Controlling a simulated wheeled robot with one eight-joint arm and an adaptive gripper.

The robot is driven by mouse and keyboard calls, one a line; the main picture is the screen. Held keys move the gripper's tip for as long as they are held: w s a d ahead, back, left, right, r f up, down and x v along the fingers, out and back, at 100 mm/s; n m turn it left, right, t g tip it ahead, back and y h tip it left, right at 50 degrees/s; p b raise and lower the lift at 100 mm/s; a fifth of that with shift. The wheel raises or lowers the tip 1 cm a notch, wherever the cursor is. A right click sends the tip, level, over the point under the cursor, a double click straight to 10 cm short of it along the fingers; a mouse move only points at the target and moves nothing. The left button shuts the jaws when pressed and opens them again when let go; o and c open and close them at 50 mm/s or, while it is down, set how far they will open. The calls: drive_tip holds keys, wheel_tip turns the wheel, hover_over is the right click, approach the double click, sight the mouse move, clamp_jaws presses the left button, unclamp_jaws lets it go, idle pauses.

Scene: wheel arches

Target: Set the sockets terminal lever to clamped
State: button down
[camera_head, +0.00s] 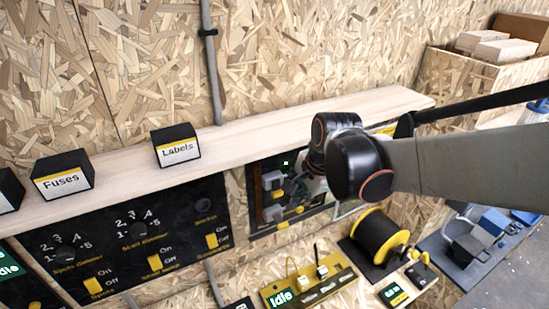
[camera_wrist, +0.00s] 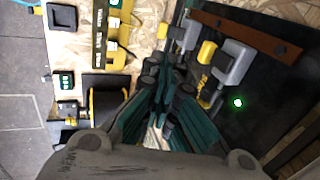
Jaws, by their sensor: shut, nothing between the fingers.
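The terminal panel (camera_head: 258,212) is a dark board under the shelf, with grey terminal blocks and yellow levers. In the wrist view, one grey block (camera_wrist: 238,62) has a yellow lever (camera_wrist: 207,53) beside it. A second grey block (camera_wrist: 187,36) with a yellow part (camera_wrist: 162,31) lies further left. I cannot read which is the sockets terminal, nor tell its lever position. My gripper (camera_wrist: 168,82) is shut and empty, its dark green fingers together close to the left of the blocks; contact cannot be told. In the head view my wrist hides part of the panel's right side.
A green light (camera_wrist: 238,102) glows on the panel. A wooden shelf (camera_head: 235,125) runs above it, carrying a Labels box (camera_head: 176,146). A switch panel (camera_head: 130,235) is left; a black-and-yellow spool (camera_head: 381,236) and a yellow socket strip (camera_head: 275,289) are below.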

drive_tip(key=shift+w+f, duration=0.1)
drive_tip(key=shift+f, duration=0.05)
drive_tip(key=b, duration=0.3)
approach(280, 220)
wheel_tip(280, 220, down, 6)
drive_tip(key=d, duration=0.1)
drive_tip(key=shift+w+d, duration=0.2)
idle(0.6)
drive_tip(key=shift+s+f+t+b, duration=0.1)
drive_tip(key=shift+f+t+b, duration=0.1)
drive_tip(key=shift+t+b, duration=0.15)
